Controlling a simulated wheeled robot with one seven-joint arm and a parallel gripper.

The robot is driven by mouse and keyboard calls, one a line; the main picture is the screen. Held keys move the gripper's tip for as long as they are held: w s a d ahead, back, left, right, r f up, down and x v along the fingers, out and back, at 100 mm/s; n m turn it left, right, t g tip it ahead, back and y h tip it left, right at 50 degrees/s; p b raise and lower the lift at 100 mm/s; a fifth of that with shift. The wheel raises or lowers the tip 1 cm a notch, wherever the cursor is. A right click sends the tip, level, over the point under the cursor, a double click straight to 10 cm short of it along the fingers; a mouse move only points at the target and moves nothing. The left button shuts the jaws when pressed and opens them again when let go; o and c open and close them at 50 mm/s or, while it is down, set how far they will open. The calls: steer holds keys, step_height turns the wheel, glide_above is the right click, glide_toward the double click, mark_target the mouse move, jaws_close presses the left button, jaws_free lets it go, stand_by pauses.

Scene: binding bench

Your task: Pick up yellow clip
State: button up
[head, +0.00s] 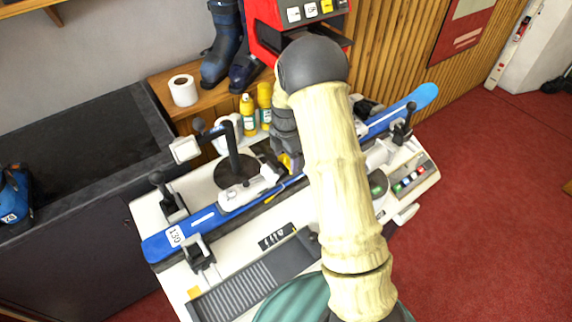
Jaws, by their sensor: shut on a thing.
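A small yellow piece, which looks like the yellow clip (285,160), shows at the tip of my gripper (289,165). My gripper is shut on it and points down over the middle of the bench, just behind the blue ski. My own arm crosses in front and hides part of the bench to the right. The fingertips are small and partly hidden, so I cannot tell whether the clip touches the bench top.
A blue ski (206,222) lies across the white binding bench (171,280), held by dark clamps. A black upright post on a round base (235,172) stands left of my gripper. Yellow bottles (248,116) stand behind. A paper roll (183,90) sits on the wooden shelf.

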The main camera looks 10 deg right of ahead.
mark_target(286, 156)
step_height(286, 156, up, 7)
steer(key=shift+f+b, duration=0.15)
steer(key=shift+b, duration=0.4)
step_height(286, 156, up, 6)
steer(key=p, duration=0.5)
stand_by(1.0)
